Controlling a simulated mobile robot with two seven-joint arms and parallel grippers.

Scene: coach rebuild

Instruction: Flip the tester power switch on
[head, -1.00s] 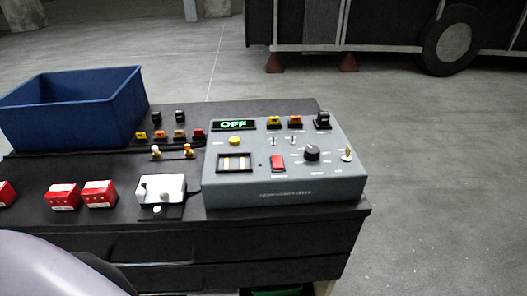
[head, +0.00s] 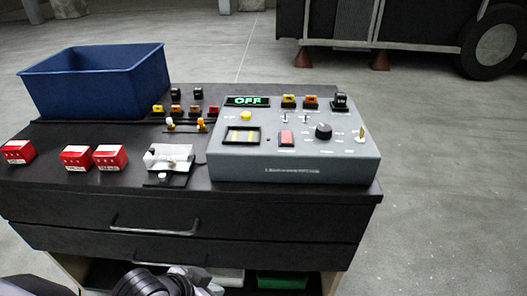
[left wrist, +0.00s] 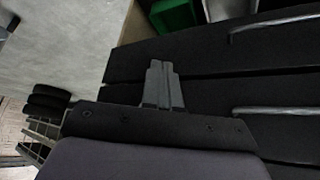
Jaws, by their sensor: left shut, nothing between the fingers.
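The grey tester box (head: 300,170) sits at the right end of the black bench top. Its display (head: 247,101) shows green "OFF". A red rocker switch (head: 287,138) is on its top panel, left of a black knob (head: 323,131); the labels are too small to read. Small toggle levers (head: 284,117) stand behind the rocker. My left gripper (left wrist: 160,68) is shut and empty in the left wrist view, in front of the dark drawer fronts. It touches no part of the tester. My right gripper is not in view.
A blue bin (head: 95,85) stands at the back left. Red boxes (head: 110,157) and a white fixture (head: 168,158) are left of the tester. Drawer handles (head: 155,228) stick out in front. A green bin (head: 282,281) is below. The floor on the right is clear.

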